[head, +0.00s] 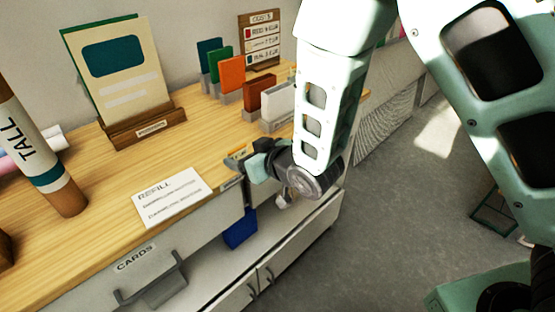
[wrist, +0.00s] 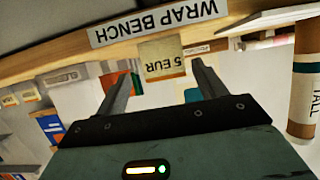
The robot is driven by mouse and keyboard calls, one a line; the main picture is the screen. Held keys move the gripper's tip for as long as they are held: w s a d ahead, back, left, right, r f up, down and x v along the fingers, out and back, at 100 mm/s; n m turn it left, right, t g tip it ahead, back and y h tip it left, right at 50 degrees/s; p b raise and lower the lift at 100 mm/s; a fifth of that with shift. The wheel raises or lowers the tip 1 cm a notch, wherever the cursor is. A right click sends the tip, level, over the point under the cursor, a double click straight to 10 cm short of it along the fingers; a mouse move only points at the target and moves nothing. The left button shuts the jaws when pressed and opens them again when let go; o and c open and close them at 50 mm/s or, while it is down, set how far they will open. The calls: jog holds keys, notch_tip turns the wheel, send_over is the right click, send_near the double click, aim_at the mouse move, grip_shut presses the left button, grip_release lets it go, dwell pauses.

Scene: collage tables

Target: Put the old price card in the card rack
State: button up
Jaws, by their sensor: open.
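A price card (wrist: 162,58) reading "5 EUR" appears in the wrist view, upside down, at the bench's front edge beside the "WRAP BENCH" label. My gripper (wrist: 158,72) is open, its two fingers spread on either side of the card in the picture. I cannot tell whether they touch it. In the head view my gripper (head: 238,163) is at the front edge of the bench, partly hidden by its own wrist. A row of coloured cards in grey holders (head: 231,76) stands behind it; I cannot tell if this is the card rack.
On the wooden bench (head: 100,180) are a "REFILL" sheet (head: 172,197), a cream card in a wooden stand (head: 145,131), a "TALL" tube (head: 45,155) and a "COSTS" board (head: 261,42). A "CARDS" drawer (head: 140,260) and a blue box (head: 240,229) are below.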

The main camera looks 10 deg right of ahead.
jog(key=p+v, duration=0.4)
jog(key=v, duration=0.3)
jog(key=shift+s+r, duration=0.15)
jog(key=shift+r, duration=0.25)
jog(key=shift+s+d+r+p, duration=0.1)
jog(key=shift+d+p, duration=0.1)
jog(key=shift+p, duration=0.95)
jog(key=shift+s+d+r+p, duration=0.1)
jog(key=shift+s+p, duration=0.05)
jog(key=shift+p, duration=1.05)
